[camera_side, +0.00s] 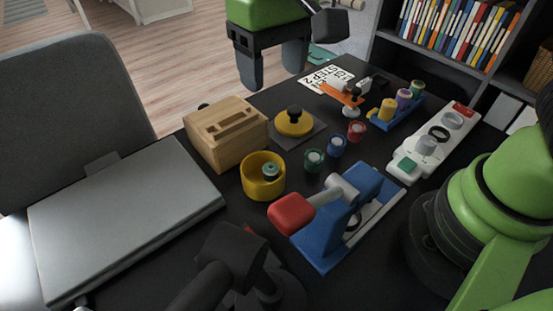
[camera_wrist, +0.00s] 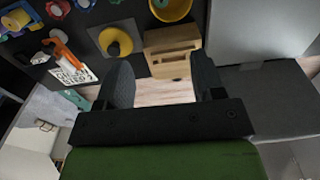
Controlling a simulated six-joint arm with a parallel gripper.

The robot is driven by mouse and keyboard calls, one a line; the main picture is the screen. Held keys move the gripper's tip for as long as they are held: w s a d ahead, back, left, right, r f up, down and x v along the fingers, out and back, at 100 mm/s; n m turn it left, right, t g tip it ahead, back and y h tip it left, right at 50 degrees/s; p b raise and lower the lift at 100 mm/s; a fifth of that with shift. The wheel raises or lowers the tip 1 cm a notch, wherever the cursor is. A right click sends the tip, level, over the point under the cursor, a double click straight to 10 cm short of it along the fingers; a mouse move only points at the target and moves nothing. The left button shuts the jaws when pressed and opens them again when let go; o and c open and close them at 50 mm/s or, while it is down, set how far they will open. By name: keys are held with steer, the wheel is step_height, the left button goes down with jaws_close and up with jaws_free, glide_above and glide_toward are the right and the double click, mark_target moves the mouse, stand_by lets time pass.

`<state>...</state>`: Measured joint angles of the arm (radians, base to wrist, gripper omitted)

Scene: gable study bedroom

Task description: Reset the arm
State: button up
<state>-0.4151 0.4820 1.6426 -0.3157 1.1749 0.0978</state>
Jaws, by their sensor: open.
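My gripper (camera_side: 273,67) is open and empty, with its two dark fingers hanging down above the far edge of the black desk. In the wrist view its fingers (camera_wrist: 163,88) stand wide apart with bare floor showing between them. In the side view a wooden box (camera_side: 226,134) with a slot in its top sits on the desk below and left of the gripper; it also shows in the wrist view (camera_wrist: 172,50). A yellow disc with a black knob (camera_side: 294,122) sits on a dark square plate beside the box. My gripper touches nothing.
A yellow cup (camera_side: 262,177), a blue and red press-like device (camera_side: 342,213), small coloured pots (camera_side: 336,146), an orange-armed stand (camera_side: 345,96), a blue spool rack (camera_side: 396,111) and a white panel (camera_side: 432,144) crowd the desk. A closed laptop (camera_side: 124,218) lies left. A bookshelf (camera_side: 450,50) stands behind.

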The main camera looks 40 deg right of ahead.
steer(key=s+d+r+m+t+y, duration=0.1)
steer(key=s+d+r+m+t, duration=0.15)
steer(key=s+d+r, duration=0.45)
steer(key=s+d+r+m+t, duration=0.1)
steer(key=s+d+r+t, duration=0.1)
steer(key=s, duration=0.6)
steer(key=shift+s+d+r+t+y, duration=0.35)
steer(key=shift+d+t, duration=0.45)
steer(key=shift+t, duration=0.45)
